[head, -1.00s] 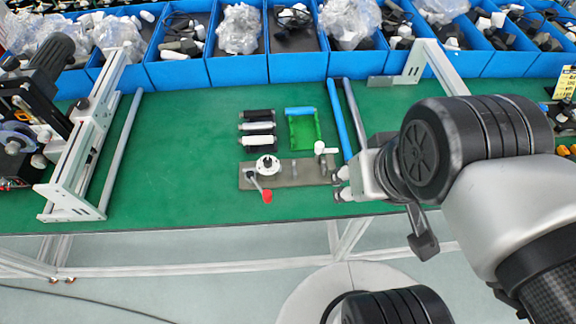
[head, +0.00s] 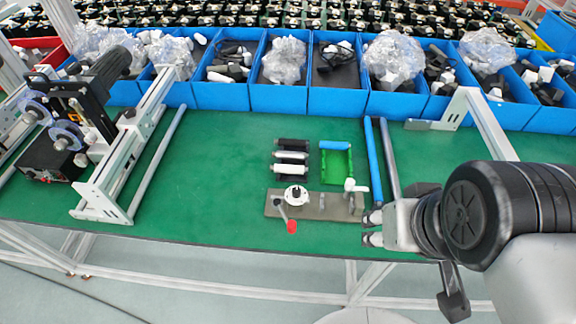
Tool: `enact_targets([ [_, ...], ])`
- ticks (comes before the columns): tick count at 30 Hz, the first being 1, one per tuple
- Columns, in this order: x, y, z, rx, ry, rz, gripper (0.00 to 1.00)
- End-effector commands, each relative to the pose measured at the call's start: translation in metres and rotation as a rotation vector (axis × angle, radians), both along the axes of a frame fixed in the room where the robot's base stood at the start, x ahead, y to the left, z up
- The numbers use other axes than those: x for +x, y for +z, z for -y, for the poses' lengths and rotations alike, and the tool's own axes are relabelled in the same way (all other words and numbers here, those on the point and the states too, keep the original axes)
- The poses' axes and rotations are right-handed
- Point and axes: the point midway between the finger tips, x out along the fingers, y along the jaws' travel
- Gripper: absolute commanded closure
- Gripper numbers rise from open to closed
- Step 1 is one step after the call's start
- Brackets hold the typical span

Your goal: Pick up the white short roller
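Three short rollers lie in a column on the green table top. The white short roller (head: 290,169) is the nearest one, below a silver-grey roller (head: 290,156) and a black roller (head: 292,144). A green tray (head: 337,168) with a blue roller (head: 335,145) along its far edge lies to their right. My gripper (head: 371,228) is at the table's front edge, to the right of and nearer than the white roller. Its fingers point left, with a gap between them and nothing held.
A metal plate fixture (head: 322,206) with a red-knobbed lever (head: 291,227) lies between the rollers and the front edge. Long blue (head: 374,162) and grey (head: 389,158) rods lie at right. Blue bins (head: 280,98) line the back. Table left of the rollers is clear.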

Motion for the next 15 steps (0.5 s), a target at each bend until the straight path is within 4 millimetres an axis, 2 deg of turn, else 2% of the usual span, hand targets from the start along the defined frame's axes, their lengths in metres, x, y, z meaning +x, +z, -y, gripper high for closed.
enact_targets([
  [4, 0.010, -0.002, -0.010, 0.052, -0.020, -0.015, 0.65],
  [7, 0.033, -0.005, -0.030, 0.161, -0.069, -0.039, 0.65],
  [11, 0.080, -0.012, -0.064, 0.361, -0.200, -0.083, 0.65],
  [15, 0.138, -0.029, -0.091, 0.563, -0.395, -0.129, 0.65],
])
